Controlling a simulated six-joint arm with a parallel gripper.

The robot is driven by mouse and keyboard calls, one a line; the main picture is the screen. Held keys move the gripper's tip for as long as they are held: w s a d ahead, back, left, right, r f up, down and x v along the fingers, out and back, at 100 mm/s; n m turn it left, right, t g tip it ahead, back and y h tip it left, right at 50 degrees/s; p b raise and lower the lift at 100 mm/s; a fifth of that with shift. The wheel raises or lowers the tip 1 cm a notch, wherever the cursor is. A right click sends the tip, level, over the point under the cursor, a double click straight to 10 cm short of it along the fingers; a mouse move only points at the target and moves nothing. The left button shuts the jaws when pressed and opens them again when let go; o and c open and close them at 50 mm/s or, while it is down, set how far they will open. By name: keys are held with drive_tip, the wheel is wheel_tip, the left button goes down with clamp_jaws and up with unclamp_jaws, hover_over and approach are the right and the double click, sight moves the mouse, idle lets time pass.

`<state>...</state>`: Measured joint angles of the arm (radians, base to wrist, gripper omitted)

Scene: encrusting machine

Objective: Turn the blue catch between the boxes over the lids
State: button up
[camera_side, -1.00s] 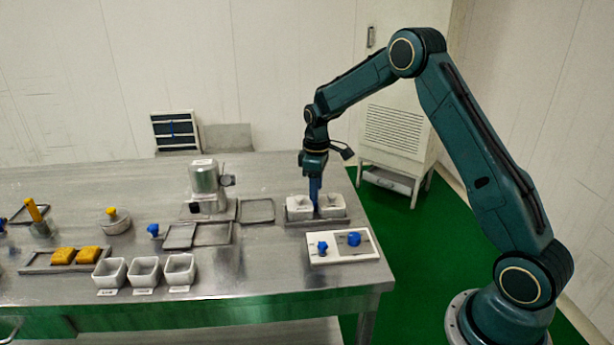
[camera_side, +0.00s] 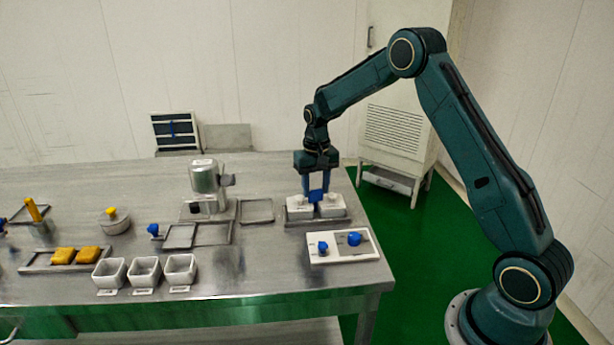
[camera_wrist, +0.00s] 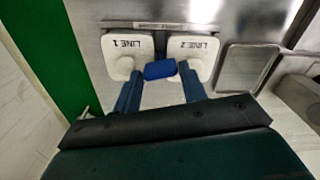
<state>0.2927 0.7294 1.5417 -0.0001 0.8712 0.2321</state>
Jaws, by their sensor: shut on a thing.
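Two white lidded boxes stand side by side in a grey tray. In the wrist view they read LINE 1 (camera_wrist: 117,45) and LINE 2 (camera_wrist: 193,48); the side view shows the left box (camera_side: 299,207) and the right box (camera_side: 332,206). The blue catch (camera_wrist: 160,69) lies crosswise between them, its ends at the lids' inner edges. How far it overlaps the lids is hard to tell. My gripper (camera_side: 316,194), pointing down with blue fingers, is shut on the catch, one finger at each end; the wrist view shows the gripper (camera_wrist: 159,72) too.
A white panel with blue knobs (camera_side: 343,246) stands in front of the boxes. An empty grey tray (camera_side: 256,211) and a metal machine (camera_side: 207,187) are to the left. Three open white tubs (camera_side: 144,271) stand near the front edge. The table's right edge is close to the boxes.

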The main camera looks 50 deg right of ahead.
drive_tip(key=shift+m, duration=1.5)
drive_tip(key=o, duration=1)
wheel_tip(320, 180, up, 14)
drive_tip(key=shift+f, duration=0.1)
